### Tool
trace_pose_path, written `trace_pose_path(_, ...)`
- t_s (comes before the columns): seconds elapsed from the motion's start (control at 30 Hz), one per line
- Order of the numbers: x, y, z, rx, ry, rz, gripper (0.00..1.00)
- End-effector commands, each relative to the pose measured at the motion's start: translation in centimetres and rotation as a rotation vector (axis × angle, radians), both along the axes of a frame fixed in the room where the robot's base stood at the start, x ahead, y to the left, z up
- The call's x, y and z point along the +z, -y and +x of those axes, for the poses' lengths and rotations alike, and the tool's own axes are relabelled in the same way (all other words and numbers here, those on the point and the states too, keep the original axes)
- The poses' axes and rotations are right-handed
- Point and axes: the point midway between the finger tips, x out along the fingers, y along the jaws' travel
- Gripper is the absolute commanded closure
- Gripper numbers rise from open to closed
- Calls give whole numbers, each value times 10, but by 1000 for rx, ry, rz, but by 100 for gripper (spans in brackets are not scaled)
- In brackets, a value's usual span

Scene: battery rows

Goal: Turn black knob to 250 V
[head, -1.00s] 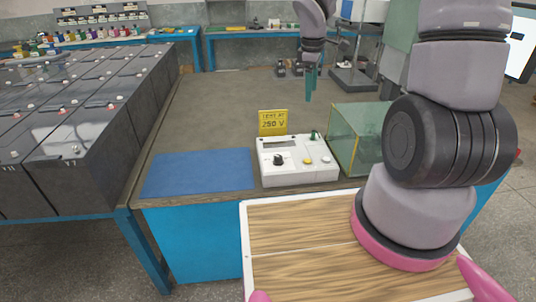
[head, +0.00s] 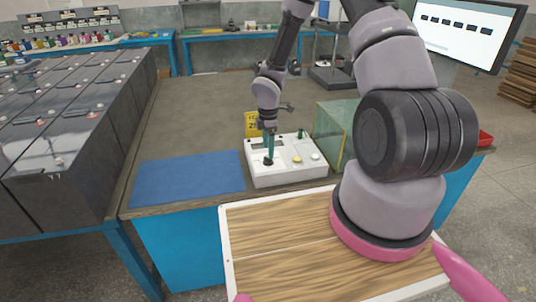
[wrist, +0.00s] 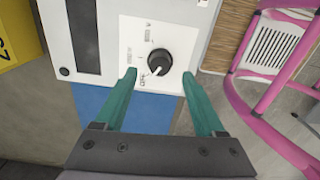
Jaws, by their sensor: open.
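The white tester box (head: 300,172) stands on the bench, with a dark display window, a yellow button and a white button. Its black knob (wrist: 158,62) shows in the wrist view, with a white pointer line aimed down-left near the "OFF" print. In the head view the knob (head: 268,162) is partly hidden by my fingers. My gripper (wrist: 160,85) is open, its two green fingers pointing at the box with the knob between and just beyond their tips. I cannot tell whether a finger touches it. The yellow sign (head: 251,122) behind the box is partly hidden by my arm.
A blue mat (head: 188,178) lies left of the box. A clear green-tinted case (head: 338,130) stands close on its right. Large grey batteries (head: 60,120) fill the left side. The bench behind the box is mostly clear.

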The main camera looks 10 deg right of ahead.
Motion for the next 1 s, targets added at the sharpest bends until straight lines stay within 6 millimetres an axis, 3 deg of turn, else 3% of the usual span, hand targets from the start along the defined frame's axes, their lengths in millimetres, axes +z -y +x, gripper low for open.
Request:
trace_pose_path(0.2,-27,0,0,-1,-1,-1,28)
trace_pose_path(0.57,-33,0,0,-2,1,-1,28)
trace_pose_path(0.6,-33,0,0,-2,1,-1,36)
trace_pose_path(0.77,-33,0,0,-2,1,-1,97)
trace_pose_path(1.0,-33,0,0,-12,1,-1,100)
